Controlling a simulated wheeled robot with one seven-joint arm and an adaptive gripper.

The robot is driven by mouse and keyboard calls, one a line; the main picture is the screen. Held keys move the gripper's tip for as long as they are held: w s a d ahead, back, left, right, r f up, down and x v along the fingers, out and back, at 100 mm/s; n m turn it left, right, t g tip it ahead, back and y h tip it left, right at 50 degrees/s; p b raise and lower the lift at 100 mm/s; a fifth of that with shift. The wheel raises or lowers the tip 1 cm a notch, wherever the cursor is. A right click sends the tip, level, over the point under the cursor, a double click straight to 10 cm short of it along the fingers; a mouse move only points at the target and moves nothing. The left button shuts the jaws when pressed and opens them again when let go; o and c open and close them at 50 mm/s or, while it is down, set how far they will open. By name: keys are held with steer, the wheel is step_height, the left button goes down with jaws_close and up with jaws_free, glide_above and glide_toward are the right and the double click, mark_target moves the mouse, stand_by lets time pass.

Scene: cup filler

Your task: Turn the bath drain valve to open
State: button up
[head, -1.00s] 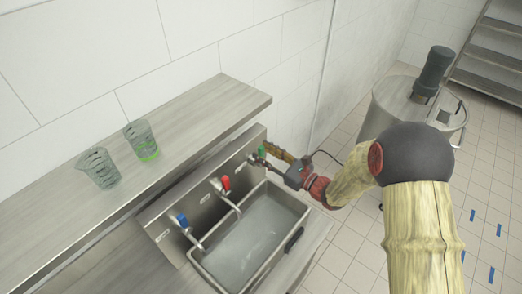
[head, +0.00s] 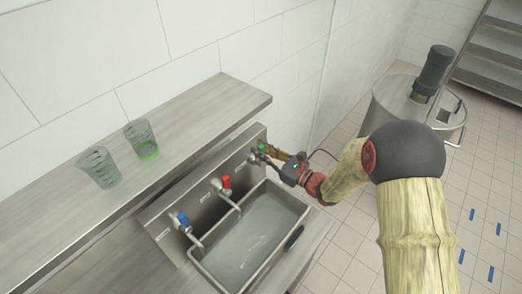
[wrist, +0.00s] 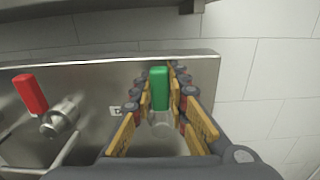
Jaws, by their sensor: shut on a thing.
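The green valve handle (wrist: 158,88) stands upright at the right end of the steel panel behind the basin. My gripper (wrist: 160,102) has its yellow-padded fingers on both sides of the green handle and is shut on it. In the head view the green handle (head: 262,147) is small and partly covered by my gripper (head: 268,153). The basin (head: 250,238) below the panel holds clear liquid. The drain itself is not visible.
A red-handled valve (head: 226,182) and a blue-handled valve (head: 182,220) sit left along the panel (head: 205,190). A clear cup (head: 97,167) and a cup with a green band (head: 141,138) stand on the shelf (head: 195,112). A steel drum (head: 400,105) is at right.

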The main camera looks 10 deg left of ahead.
jaws_close()
steer(key=shift+w, duration=0.1)
stand_by(0.4)
steer(key=w+d+f+m+p, duration=0.3)
steer(key=w+f+m+p, duration=0.1)
steer(key=m, duration=1.3)
steer(key=shift+w+d+f+m, duration=0.35)
steer(key=shift+w+f, duration=0.45)
steer(key=shift+f, duration=0.55)
steer(key=shift+a+f+m, duration=0.1)
steer(key=shift+m, duration=0.15)
steer(key=o, duration=0.8)
jaws_free()
